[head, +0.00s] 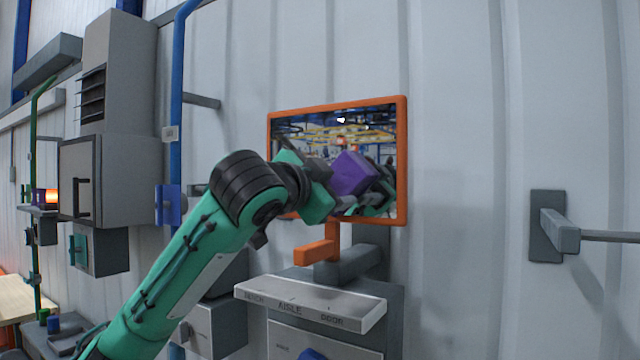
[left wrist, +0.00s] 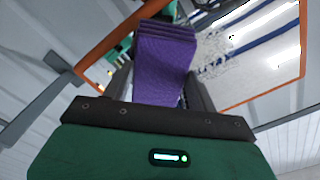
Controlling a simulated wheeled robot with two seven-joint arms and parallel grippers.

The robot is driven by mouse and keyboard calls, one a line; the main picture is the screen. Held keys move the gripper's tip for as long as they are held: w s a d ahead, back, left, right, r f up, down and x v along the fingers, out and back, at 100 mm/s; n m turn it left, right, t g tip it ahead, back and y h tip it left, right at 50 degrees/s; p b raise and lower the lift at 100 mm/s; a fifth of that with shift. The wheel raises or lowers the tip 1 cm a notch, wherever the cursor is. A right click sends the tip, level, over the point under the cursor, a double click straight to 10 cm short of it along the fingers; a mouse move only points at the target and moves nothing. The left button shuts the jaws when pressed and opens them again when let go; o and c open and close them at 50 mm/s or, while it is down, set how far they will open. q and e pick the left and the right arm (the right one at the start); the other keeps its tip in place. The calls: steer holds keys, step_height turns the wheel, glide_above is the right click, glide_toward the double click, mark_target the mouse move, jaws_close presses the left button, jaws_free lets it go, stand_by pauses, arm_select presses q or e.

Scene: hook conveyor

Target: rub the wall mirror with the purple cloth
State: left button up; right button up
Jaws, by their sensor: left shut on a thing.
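The wall mirror (head: 303,130) has an orange frame and stands on an orange bracket in front of the ribbed wall. In the left wrist view the mirror (left wrist: 262,60) fills much of the upper picture. My left gripper (head: 330,180) is shut on the purple cloth (head: 352,174), which is a folded block. The cloth also shows between the fingers in the left wrist view (left wrist: 165,60). The cloth is in front of the mirror's lower middle; I cannot tell whether it touches the glass. The gripper and arm hide the mirror's lower left. My right gripper is not in view.
Below the mirror is a grey cabinet with a sloped, lettered ledge (head: 310,303). A grey wall bracket with a rod (head: 556,230) juts out at the right. A blue pipe (head: 176,110) and grey boxes (head: 124,178) stand at the left.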

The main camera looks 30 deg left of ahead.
arm_select(q)
steer(key=shift+s+d, duration=0.1)
steer(key=shift+d, duration=0.75)
steer(key=shift+a, duration=5.45)
steer(key=shift+d+r+p, duration=0.1)
steer(key=shift+d+r, duration=0.25)
steer(key=shift+d, duration=1.5)
steer(key=shift+d+r+p, duration=0.1)
steer(key=shift+d+r, duration=0.25)
steer(key=shift+d, duration=1.45)
steer(key=shift+d+r+p, duration=0.1)
steer(key=shift+d+r, duration=0.25)
steer(key=shift+d, duration=1.5)
steer(key=a, duration=1.1)
steer(key=shift+w, duration=0.45)
steer(key=shift+s+d, duration=0.1)
steer(key=shift+s+b, duration=0.5)
steer(key=shift+s, duration=2.35)
